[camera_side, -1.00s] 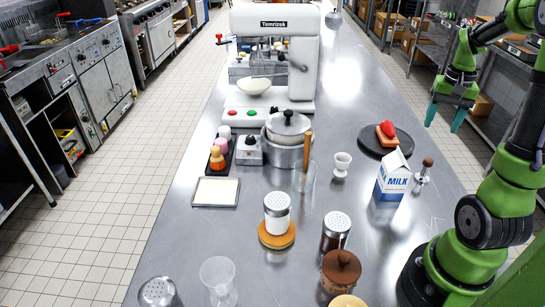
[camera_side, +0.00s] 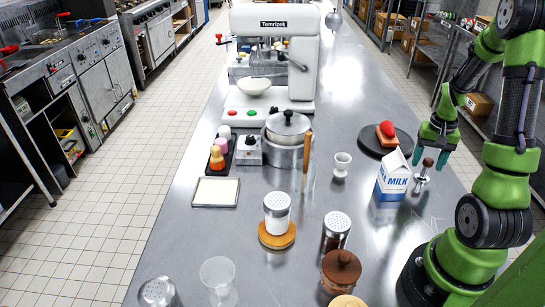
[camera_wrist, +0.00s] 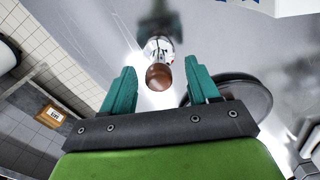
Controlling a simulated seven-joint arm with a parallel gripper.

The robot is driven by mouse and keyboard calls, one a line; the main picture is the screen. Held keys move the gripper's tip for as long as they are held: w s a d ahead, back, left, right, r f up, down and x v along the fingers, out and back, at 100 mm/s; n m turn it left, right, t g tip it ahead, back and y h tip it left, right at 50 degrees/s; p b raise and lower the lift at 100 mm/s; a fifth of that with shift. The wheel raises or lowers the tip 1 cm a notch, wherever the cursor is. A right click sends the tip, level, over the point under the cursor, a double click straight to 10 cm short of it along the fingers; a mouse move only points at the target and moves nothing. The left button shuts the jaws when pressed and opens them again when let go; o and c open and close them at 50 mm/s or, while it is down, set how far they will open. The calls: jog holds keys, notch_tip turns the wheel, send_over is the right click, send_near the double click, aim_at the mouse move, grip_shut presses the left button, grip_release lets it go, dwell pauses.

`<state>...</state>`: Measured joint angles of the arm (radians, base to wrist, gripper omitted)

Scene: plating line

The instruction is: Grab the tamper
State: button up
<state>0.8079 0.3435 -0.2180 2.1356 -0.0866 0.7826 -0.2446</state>
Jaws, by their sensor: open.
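The tamper (camera_side: 423,173) stands upright on the steel counter, just right of the milk carton. It has a brown round knob on a metal body. In the wrist view its brown knob (camera_wrist: 158,77) shows beyond the fingertips, roughly midway between them. My gripper (camera_side: 430,150) is open, with teal fingers pointing down, just above and around the height of the tamper's knob. I cannot tell whether a finger touches the tamper.
The milk carton (camera_side: 392,178) stands close on the left of the tamper. A dark round board (camera_side: 372,145) with a red-topped item lies behind it. A white egg cup (camera_side: 342,165) stands farther left. The counter in front of the tamper (camera_side: 400,235) is clear.

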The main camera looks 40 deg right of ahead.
aim_at(425, 168)
notch_tip(425, 168, down, 3)
jog(key=shift+f, duration=0.2)
grip_shut()
dwell(0.3)
